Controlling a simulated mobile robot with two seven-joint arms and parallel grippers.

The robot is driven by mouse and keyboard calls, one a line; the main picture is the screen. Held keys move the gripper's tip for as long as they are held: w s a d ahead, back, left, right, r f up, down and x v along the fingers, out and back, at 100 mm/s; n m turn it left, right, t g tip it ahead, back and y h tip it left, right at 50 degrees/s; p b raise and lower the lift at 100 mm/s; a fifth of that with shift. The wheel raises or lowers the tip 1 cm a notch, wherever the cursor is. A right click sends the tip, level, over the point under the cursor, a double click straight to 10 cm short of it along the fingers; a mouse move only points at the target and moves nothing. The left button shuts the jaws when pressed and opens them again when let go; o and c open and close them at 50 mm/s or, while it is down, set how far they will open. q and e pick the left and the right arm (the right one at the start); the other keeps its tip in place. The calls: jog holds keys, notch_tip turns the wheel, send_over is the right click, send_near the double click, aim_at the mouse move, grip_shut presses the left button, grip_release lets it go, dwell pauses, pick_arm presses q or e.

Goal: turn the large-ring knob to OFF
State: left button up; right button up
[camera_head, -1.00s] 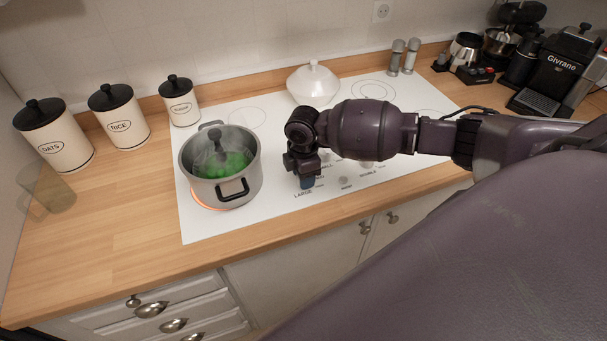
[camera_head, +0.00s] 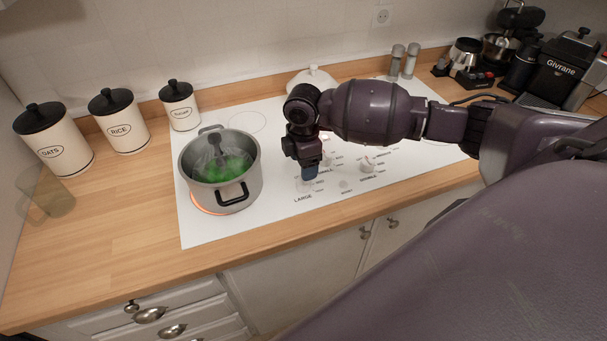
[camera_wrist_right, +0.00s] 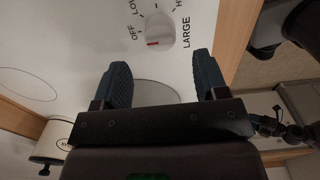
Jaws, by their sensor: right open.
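The large-ring knob (camera_wrist_right: 161,30) is a round white knob with a red mark, beside the printed word LARGE on the white cooktop. In the right wrist view its red mark lies on the side near the OFF label. In the head view the knob (camera_head: 304,185) shows partly below my right gripper (camera_head: 311,172). In the wrist view my right gripper (camera_wrist_right: 162,60) is open, with its two blue fingers apart and the knob beyond their tips, not between them. Nothing is held.
A grey pot (camera_head: 212,190) with green contents stands on a glowing orange ring at the left of the cooktop (camera_head: 265,215). More knobs (camera_head: 367,164) sit to the right. A white lidded dish (camera_head: 318,74) is behind my gripper.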

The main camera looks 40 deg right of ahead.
notch_tip(320, 180, up, 5)
jog(key=shift+f, duration=0.2)
dwell(0.5)
jog(key=shift+m+t+y, duration=0.3)
jog(key=shift+m+y, duration=0.1)
jog(key=shift+y, duration=0.1)
jog(key=s+a+f, duration=0.2)
jog(key=a+f, duration=0.1)
jog(key=s+a+f, duration=0.3)
jog(key=shift+s+a, duration=0.15)
jog(key=shift+s, duration=0.2)
jog(key=s+a+f+m+t+y, duration=0.1)
jog(key=s+a+f+m, duration=0.2)
jog(key=s+a, duration=0.3)
jog(key=s+d+m+t+h, duration=0.1)
jog(key=s+d+m+h, duration=0.1)
jog(key=s+d+m, duration=0.35)
jog(key=s+d+m+t+h, duration=0.1)
jog(key=s+d+m, duration=0.1)
jog(key=s+m, duration=0.6)
jog(key=w+f+n+t+b, duration=0.2)
jog(key=w+f+t, duration=0.3)
jog(key=f+t, duration=0.3)
jog(key=shift+d+f+n+y, duration=0.15)
jog(key=shift+f+n+y, duration=0.3)
jog(key=shift+f, duration=1.5)
